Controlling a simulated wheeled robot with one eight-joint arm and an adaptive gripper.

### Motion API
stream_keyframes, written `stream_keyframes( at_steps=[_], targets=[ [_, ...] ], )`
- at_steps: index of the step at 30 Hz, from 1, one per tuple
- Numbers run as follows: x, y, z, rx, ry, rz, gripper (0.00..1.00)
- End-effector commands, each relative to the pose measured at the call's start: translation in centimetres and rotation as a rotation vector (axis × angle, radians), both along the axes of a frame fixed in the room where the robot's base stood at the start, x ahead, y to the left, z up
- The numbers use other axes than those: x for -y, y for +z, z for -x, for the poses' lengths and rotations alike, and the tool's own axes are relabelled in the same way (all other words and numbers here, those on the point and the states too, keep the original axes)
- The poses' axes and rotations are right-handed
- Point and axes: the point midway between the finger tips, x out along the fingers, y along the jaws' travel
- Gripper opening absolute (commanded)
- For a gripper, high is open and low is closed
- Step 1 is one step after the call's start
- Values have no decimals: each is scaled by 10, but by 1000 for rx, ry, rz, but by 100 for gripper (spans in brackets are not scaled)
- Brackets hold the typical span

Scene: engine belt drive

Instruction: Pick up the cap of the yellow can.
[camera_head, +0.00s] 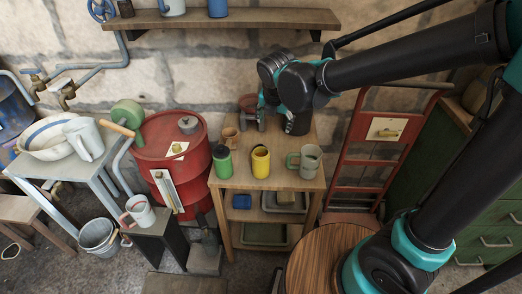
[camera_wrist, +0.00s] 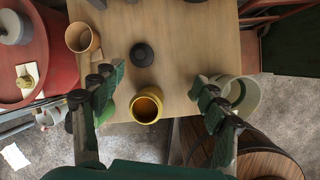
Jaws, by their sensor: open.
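The yellow can (camera_head: 260,163) stands upright on the small wooden table; its top looks open in the wrist view (camera_wrist: 146,107). A round black cap (camera_wrist: 142,54) with a small knob lies flat on the tabletop beside it, apart from the can. I cannot make out the cap in the head view. My gripper (camera_head: 273,118) is over the back of the table, its fingers pointing down. In the wrist view my gripper (camera_wrist: 158,84) is open and empty, with the fingers wide apart at either side of the yellow can's image.
A green can (camera_head: 222,162) stands left of the yellow can, a grey-green mug (camera_head: 309,160) right. A brown pot (camera_wrist: 83,39) stands near the table's left edge. A red drum (camera_head: 173,140) is left of the table. A red hand truck (camera_head: 367,150) stands on the right.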

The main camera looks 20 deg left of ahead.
Motion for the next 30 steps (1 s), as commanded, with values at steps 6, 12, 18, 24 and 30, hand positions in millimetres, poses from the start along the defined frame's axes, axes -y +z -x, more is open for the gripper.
stream_keyframes(
  at_steps=[6, 12, 18, 24, 30],
  targets=[
    [-37, 3, 25, 24, 294, 125, 73],
    [-42, -16, 19, 27, 330, 142, 73],
    [-45, -48, 6, 27, 328, 140, 73],
    [-48, -78, -6, 26, 327, 139, 73],
    [-50, -101, -16, 26, 327, 141, 73]
  ],
)
